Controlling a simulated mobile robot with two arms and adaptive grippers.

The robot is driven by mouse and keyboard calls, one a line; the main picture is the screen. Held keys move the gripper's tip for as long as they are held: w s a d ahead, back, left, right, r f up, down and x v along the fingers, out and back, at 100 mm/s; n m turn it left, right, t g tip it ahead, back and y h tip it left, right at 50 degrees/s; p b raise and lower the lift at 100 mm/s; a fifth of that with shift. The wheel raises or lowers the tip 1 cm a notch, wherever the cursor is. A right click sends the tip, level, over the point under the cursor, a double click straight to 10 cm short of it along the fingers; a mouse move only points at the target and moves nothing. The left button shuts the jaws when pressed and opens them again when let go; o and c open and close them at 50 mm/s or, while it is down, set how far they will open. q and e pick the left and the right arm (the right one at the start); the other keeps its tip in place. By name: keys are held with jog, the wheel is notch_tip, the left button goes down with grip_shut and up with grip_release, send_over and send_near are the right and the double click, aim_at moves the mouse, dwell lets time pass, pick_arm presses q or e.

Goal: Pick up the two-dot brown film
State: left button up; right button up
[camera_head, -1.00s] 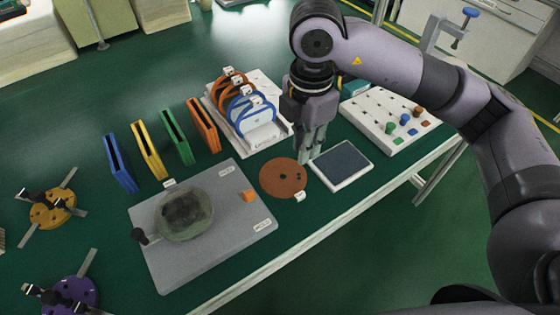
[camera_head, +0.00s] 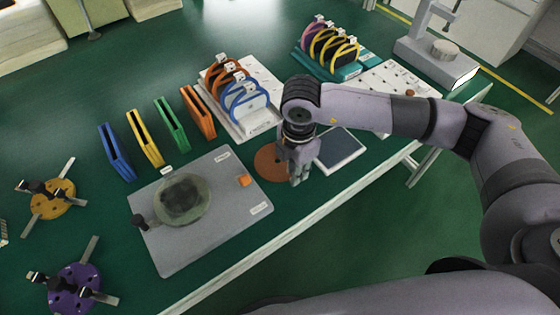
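The brown film (camera_head: 268,164) is a flat round disc lying on the green table, between the grey plate and a dark pad. My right gripper (camera_head: 297,181) points down at the disc's right front edge and covers part of it. The disc's white tab is hidden behind the fingers, and so are any dots. The fingers look close together, but I cannot tell whether they are apart, or whether they touch the film. My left gripper is not in view.
The dark pad (camera_head: 340,147) lies close right of the gripper. The rack of brown and blue rings (camera_head: 262,131) stands behind. The grey plate (camera_head: 232,200) with a round block is to the left. The table's front edge (camera_head: 330,205) is near.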

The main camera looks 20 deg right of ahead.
jog(key=shift+f, duration=1.25)
jog(key=shift+c, duration=0.4)
grip_shut()
jog(key=shift+r, duration=0.15)
